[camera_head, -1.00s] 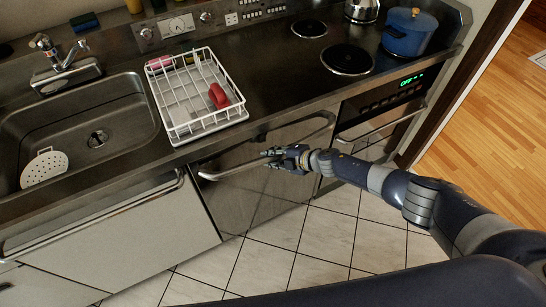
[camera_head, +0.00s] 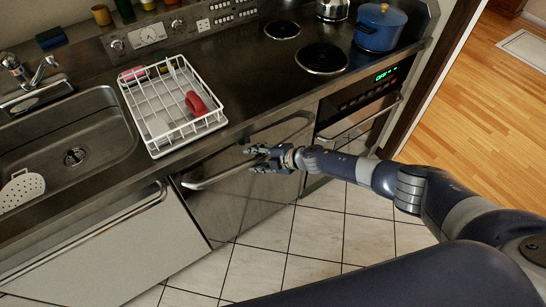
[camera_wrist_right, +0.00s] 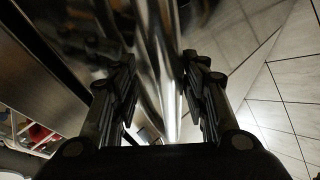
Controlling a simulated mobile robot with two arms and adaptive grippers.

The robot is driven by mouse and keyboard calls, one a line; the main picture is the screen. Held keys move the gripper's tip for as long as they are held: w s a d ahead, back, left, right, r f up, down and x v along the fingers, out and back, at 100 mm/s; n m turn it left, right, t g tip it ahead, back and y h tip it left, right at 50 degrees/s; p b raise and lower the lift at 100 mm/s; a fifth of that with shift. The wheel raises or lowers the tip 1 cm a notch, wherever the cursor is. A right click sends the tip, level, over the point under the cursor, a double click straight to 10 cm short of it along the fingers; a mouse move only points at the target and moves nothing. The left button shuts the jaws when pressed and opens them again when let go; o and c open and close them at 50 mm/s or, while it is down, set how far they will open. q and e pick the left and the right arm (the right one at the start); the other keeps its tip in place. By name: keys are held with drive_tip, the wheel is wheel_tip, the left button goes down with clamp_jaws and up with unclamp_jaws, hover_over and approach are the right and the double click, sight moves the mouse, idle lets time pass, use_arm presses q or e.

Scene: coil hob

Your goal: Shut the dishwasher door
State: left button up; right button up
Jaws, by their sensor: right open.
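The dishwasher door (camera_head: 215,212) is the dark, shiny steel front under the dish rack. It stands close to upright in the head view; I cannot tell whether a small gap remains at its top edge. Its long bar handle (camera_head: 212,180) runs along the top. My left gripper is not in view.
A white dish rack (camera_head: 170,105) with a red cup (camera_head: 195,104) stands on the counter above. A sink (camera_head: 70,135) is left. An oven (camera_head: 365,100) and a blue pot (camera_head: 379,27) are right. Tiled floor (camera_head: 300,235) lies open in front.

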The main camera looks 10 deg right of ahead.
drive_tip(key=v, duration=1)
drive_tip(key=shift+s+d+r, duration=0.15)
drive_tip(key=shift+s+d, duration=0.1)
wheel_tip(320, 180, down, 13)
drive_tip(key=d+m+t+h+b, duration=0.1)
drive_tip(key=d+m+t+h, duration=0.15)
drive_tip(key=m, duration=0.55)
drive_tip(key=s+d+f+m+g+h+b, duration=0.1)
drive_tip(key=s+d+f+m+h, duration=0.15)
drive_tip(key=s+f, duration=0.4)
drive_tip(key=s+d+f+m+g+h, duration=0.1)
drive_tip(key=s+d+f+m, duration=0.15)
drive_tip(key=s+f, duration=0.4)
drive_tip(key=s+f+m+g, duration=0.2)
drive_tip(key=s+f, duration=0.3)
drive_tip(key=s, duration=0.7)
drive_tip(key=s+f+m+g+h, duration=0.1)
drive_tip(key=s+f, duration=0.4)
drive_tip(key=s, duration=0.7)
drive_tip(key=s+f+m+g+h+b, duration=0.1)
drive_tip(key=s+f+m+g, duration=0.3)
drive_tip(key=s, duration=0.8)
drive_tip(key=shift+f+m, duration=0.5)
drive_tip(key=shift+f, duration=0.05)
drive_tip(key=shift+d, duration=0.1)
